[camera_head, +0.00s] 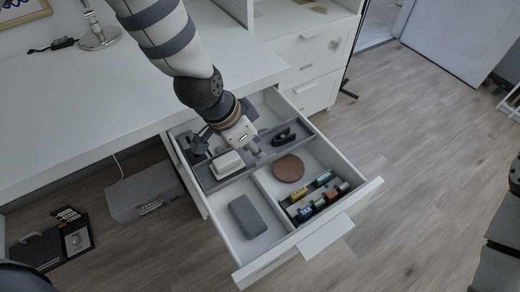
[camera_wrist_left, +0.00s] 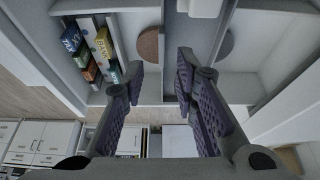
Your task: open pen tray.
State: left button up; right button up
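A grey pen tray (camera_head: 208,183) spans the rear part of the pulled-out white drawer (camera_head: 310,235). A white block (camera_head: 227,164) and a black desk item (camera_head: 284,137) are in or over the tray. My left gripper (camera_head: 238,150) points down over the tray area, partly hiding it. In the left wrist view its two purple-padded fingers (camera_wrist_left: 162,90) are spread apart with nothing between them. I cannot tell from these frames whether the gripper touches the tray. My right gripper does not show.
The drawer's front compartments hold a grey case (camera_head: 247,215), a brown round coaster (camera_head: 288,168) and several coloured small boxes (camera_head: 325,195). The white desk (camera_head: 95,95) is at left. A grey device (camera_head: 143,197) stands on the floor beside the drawer. Floor right of it is clear.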

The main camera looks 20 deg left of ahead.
pick_arm(q)
jog(key=b+x, duration=0.1)
jog(key=x, duration=0.5)
jog(key=shift+w+f, duration=0.15)
grip_shut()
